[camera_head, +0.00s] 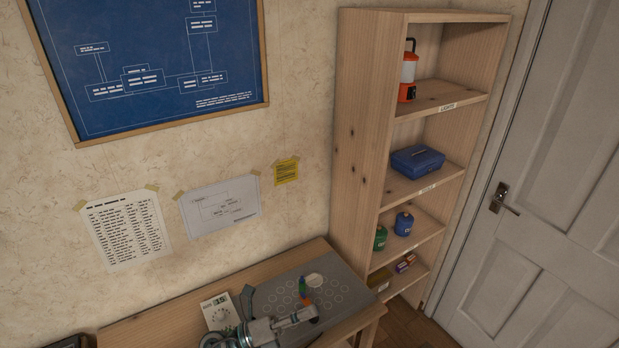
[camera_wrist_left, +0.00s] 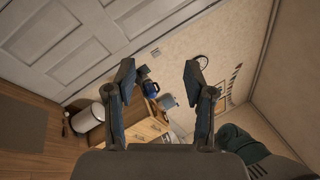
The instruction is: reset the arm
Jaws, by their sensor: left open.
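My left gripper shows in the left wrist view (camera_wrist_left: 159,72), with its two dark fingers spread wide apart and nothing held between them. In the head view, grey metal parts of my left arm show at the bottom, over the workbench (camera_head: 180,318). They cover part of the bench top and its dark grey mat (camera_head: 345,300). I cannot make out my right gripper in either view.
A wooden shelf (camera_head: 357,130) holds a lantern (camera_head: 407,72) and a blue toolbox (camera_head: 417,161). A door (camera_head: 550,190) is at right.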

